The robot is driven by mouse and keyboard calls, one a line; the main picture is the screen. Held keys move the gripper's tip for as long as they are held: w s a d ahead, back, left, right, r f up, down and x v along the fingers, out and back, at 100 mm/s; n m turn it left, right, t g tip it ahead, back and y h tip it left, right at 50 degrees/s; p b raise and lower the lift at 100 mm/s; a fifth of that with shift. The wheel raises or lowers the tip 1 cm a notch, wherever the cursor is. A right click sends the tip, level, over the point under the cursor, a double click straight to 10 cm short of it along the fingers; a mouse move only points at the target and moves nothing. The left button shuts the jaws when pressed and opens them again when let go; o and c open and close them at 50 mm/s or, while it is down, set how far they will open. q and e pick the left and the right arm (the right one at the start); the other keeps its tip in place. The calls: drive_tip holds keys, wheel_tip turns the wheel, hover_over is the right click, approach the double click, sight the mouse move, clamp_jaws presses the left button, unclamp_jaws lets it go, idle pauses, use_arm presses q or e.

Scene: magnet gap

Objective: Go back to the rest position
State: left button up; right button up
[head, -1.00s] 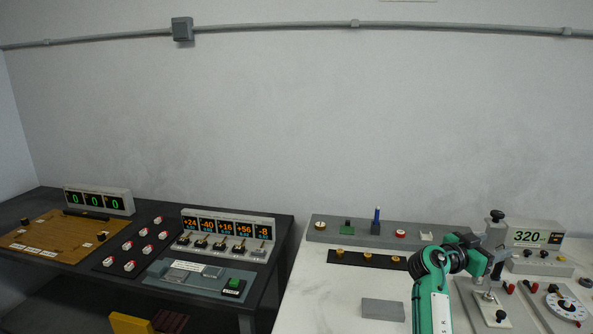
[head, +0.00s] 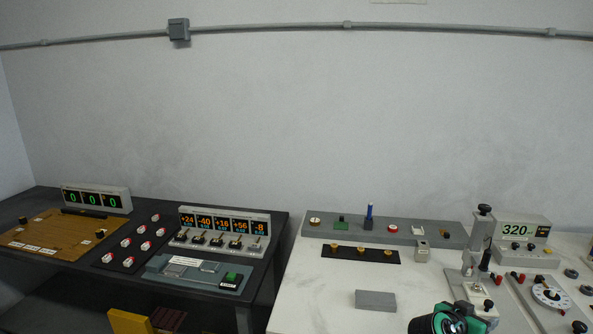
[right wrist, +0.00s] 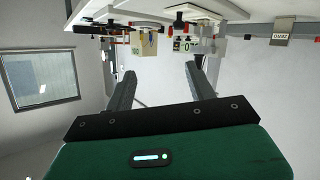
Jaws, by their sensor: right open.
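My right gripper (right wrist: 162,72) shows in the right wrist view with its two dark fingers spread apart and nothing between them. In the head view only a green and black part of my right arm (head: 452,319) shows at the bottom edge, low in front of the white table (head: 325,290). It looks clear of the devices on the table. My left gripper is in neither view.
The white table bears a grey block (head: 376,300), a black strip with brass knobs (head: 360,254), a grey rail (head: 335,231), a display reading 320 (head: 518,232) and a white dial (head: 551,296). A dark desk (head: 40,198) with panels stands left.

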drive_tip(key=s+a+f+n+y, duration=0.3)
drive_tip(key=s+a+f, duration=0.25)
drive_tip(key=s, duration=0.25)
drive_tip(key=s+a+f+n+y, duration=0.3)
drive_tip(key=s+a+f+y, duration=0.1)
drive_tip(key=s+f, duration=0.3)
drive_tip(key=s+a+f+n+g+y, duration=0.1)
drive_tip(key=s+a+n+y, duration=0.2)
drive_tip(key=s+a, duration=0.45)
drive_tip(key=s+a+f+n+g+y, duration=0.1)
drive_tip(key=s+a+n+g+y, duration=0.3)
drive_tip(key=s, duration=0.6)
wheel_tip(320, 180, down, 29)
drive_tip(key=s+a+p, duration=0.1)
drive_tip(key=p, duration=0.2)
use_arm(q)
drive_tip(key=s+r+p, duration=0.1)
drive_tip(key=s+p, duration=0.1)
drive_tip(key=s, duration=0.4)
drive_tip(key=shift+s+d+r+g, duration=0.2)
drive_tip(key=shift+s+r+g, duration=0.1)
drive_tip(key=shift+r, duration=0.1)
use_arm(e)
drive_tip(key=s+d+f+h, duration=0.1)
drive_tip(key=s+d+f, duration=0.2)
drive_tip(key=s+f, duration=1.4)
drive_tip(key=shift+s, duration=0.95)
